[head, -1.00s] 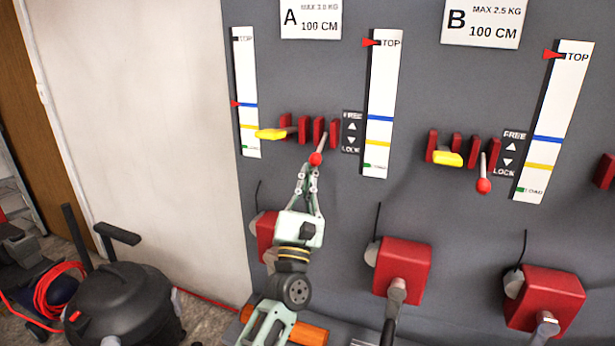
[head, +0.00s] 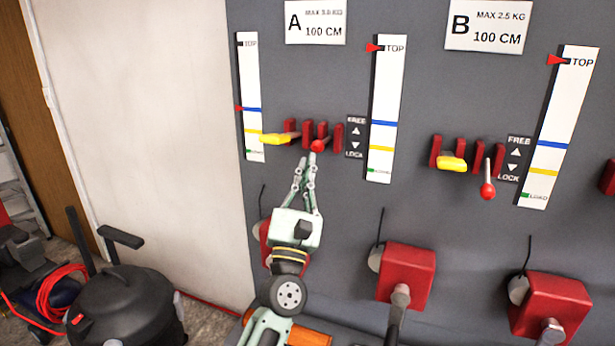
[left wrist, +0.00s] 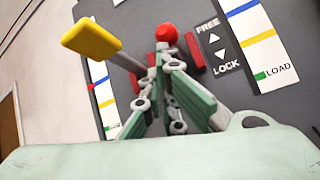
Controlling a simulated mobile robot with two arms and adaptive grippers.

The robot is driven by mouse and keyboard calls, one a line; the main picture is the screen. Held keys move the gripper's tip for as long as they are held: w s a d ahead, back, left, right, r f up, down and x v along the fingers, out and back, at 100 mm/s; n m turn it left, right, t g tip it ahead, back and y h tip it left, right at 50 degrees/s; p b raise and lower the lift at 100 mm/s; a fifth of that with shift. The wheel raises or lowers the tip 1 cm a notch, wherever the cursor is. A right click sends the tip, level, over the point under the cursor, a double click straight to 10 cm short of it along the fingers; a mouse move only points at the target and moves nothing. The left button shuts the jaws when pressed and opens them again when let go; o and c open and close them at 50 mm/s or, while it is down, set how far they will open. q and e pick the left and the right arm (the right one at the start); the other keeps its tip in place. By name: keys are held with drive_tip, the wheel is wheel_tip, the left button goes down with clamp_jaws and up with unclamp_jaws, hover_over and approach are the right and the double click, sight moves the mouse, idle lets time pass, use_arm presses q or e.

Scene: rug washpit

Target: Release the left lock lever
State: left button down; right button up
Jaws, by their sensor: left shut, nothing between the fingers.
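The left lock lever under sign A ends in a red ball (head: 317,146). Its ball sits in front of the red brackets, beside the FREE/LOCK label (head: 355,138), roughly level with the label's lower half. My left gripper (head: 305,160) is shut and empty, with its fingertips just under the ball, touching or nearly so. The left wrist view shows the red ball (left wrist: 167,34) right beyond the closed fingertips (left wrist: 160,55); most of the lever's stem is hidden. My right gripper is not in view.
A yellow-handled lever (head: 275,139) sticks out just left of the lock lever. To the right, board B has another yellow handle (head: 452,164) and a red-ball lever (head: 488,191) hanging low. Red boxes (head: 407,272) line the panel below. A black vacuum (head: 125,305) stands on the floor.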

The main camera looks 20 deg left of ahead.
sight(323, 143)
use_arm(q)
drive_tip(key=shift+s+r+p, duration=0.3)
drive_tip(key=shift+r+p, duration=0.15)
drive_tip(key=shift+r, duration=0.65)
drive_tip(key=shift+s+r+p, duration=0.25)
drive_tip(key=shift+r+p, duration=0.2)
drive_tip(key=shift+r, duration=0.6)
